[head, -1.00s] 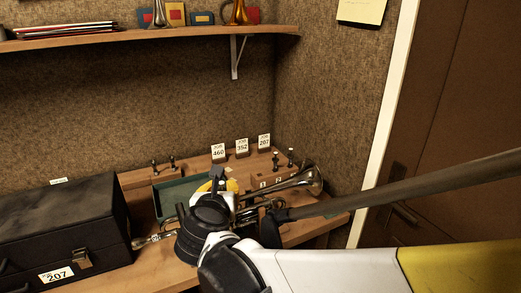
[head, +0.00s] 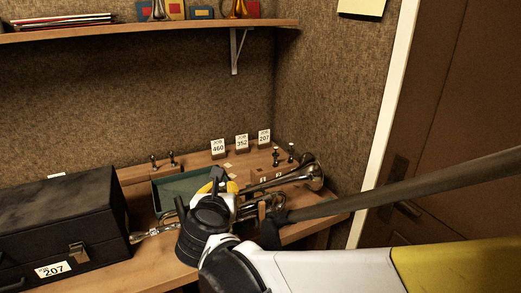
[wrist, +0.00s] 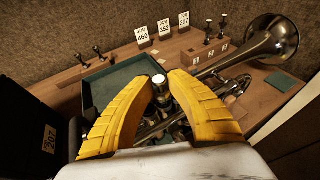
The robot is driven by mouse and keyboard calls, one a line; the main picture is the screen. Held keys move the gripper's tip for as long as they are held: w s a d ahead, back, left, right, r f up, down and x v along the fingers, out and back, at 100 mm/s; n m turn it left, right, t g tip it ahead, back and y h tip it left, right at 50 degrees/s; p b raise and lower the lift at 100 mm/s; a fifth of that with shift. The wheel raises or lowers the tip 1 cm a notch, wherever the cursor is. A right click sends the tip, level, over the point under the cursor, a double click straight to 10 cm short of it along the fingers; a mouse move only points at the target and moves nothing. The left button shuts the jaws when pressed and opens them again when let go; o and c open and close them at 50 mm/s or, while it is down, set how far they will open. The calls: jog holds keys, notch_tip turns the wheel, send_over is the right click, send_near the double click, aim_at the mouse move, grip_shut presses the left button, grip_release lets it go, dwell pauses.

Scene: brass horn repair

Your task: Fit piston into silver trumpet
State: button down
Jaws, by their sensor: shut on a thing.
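My gripper (wrist: 161,92) is shut on a piston (wrist: 159,84) with a pale round cap, held between the two yellow fingers in the wrist view. The silver trumpet (wrist: 271,40) lies on the bench, its bell to the right and its tubing running under my gripper. In the head view the trumpet bell (head: 312,177) shows right of my gripper (head: 222,184), and my wrist covers much of the valve section. The piston's lower end is hidden by the fingers, so I cannot tell whether it is inside a valve casing.
A green tray (wrist: 92,100) lies just behind the gripper. Small valve parts stand at back left (wrist: 97,52) and in a numbered block (wrist: 196,53) at back right. Job cards (wrist: 163,27) stand behind. A black case (head: 60,225) stands left; a shelf (head: 150,31) hangs above.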

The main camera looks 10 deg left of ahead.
jog(key=shift+f+b, duration=0.4)
jog(key=shift+f, duration=0.2)
jog(key=c, duration=1.3)
grip_release()
jog(key=shift+o, duration=0.2)
jog(key=v, duration=1.2)
